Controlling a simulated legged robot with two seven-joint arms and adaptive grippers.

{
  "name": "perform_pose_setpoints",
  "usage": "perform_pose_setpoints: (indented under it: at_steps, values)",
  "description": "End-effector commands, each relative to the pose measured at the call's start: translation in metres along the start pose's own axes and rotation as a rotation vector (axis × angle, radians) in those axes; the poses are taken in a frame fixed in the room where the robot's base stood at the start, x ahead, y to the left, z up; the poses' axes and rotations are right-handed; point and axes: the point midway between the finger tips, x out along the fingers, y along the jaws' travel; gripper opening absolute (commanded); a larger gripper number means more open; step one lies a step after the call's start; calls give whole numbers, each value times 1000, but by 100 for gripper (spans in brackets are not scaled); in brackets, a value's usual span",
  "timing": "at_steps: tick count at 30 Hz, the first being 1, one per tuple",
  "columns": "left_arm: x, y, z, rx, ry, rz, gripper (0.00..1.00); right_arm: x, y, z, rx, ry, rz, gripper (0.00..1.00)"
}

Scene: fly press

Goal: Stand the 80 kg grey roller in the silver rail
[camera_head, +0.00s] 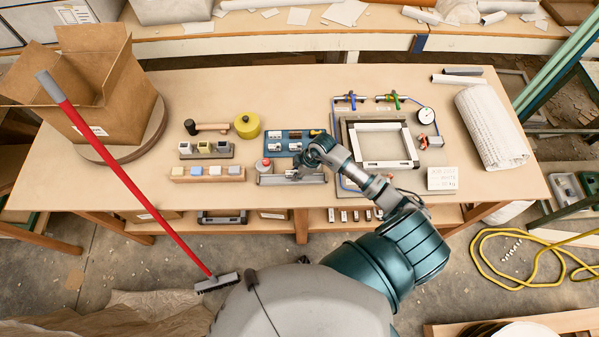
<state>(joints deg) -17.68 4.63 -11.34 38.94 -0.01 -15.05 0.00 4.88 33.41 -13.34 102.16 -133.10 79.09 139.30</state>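The silver rail (312,180) lies along the front part of the table. A blue tray (284,152) with several small silvery and dark pieces sits just behind the rail. I cannot tell for sure which piece is the grey 80 kg roller. My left gripper is not in view.
A cardboard box (95,90) is far left.

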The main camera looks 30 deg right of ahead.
Motion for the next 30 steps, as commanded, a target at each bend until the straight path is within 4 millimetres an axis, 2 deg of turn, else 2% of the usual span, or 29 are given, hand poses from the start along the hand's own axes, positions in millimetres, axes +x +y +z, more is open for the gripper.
perform_pose_setpoints:
  at_steps: [1,3,24,26,30]
  values:
    - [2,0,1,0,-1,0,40,15,-21,1,2,-3,-53,34]
    - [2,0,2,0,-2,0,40,14,-21,0,1,-3,-53,51]
    - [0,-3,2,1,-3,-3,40,8,-12,4,-4,8,-38,51]
    - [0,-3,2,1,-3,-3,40,8,-12,4,-3,8,-37,62]
    - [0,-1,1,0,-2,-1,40,8,-11,4,-3,7,-36,63]
